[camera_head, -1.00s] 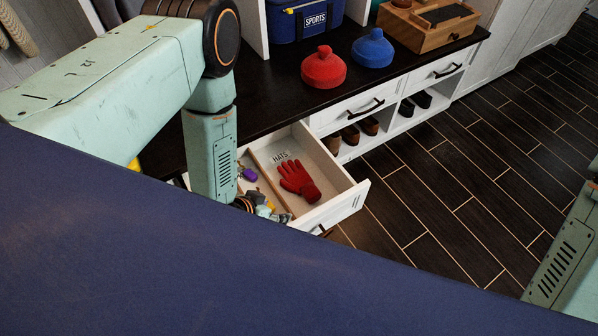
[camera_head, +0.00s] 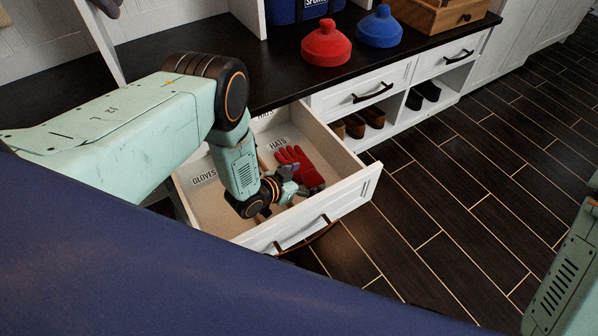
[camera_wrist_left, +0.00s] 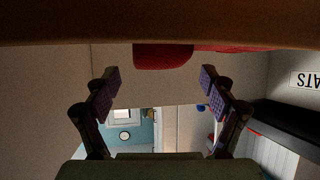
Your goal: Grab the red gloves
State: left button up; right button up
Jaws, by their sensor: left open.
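The red gloves (camera_head: 300,166) lie in the right compartment of an open white drawer (camera_head: 350,188), below a "HATS" label. They look like one glove shape, fingers toward the back. My left gripper (camera_head: 297,188) is low in the drawer, just left of the cuff end, and hides part of it. In the left wrist view its two fingers (camera_wrist_left: 158,80) are apart with nothing held between them. The red fabric (camera_wrist_left: 163,56) shows just beyond and between the fingertips. My right gripper is out of view; only part of my right arm shows at the right edge.
A wooden divider (camera_head: 262,163) splits the drawer; the left side bears a "GLOVES" label (camera_head: 204,177). The dark countertop (camera_head: 290,84) above holds a red hat (camera_head: 326,45) and a blue hat (camera_head: 379,28). Shoes (camera_head: 365,120) sit in cubbies. The floor at right is clear.

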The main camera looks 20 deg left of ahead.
pick_arm(q)
jog(key=shift+w+d+f, duration=0.2)
jog(key=shift+w, duration=0.15)
jog(key=shift+c, duration=0.3)
jog(key=c, duration=1.2)
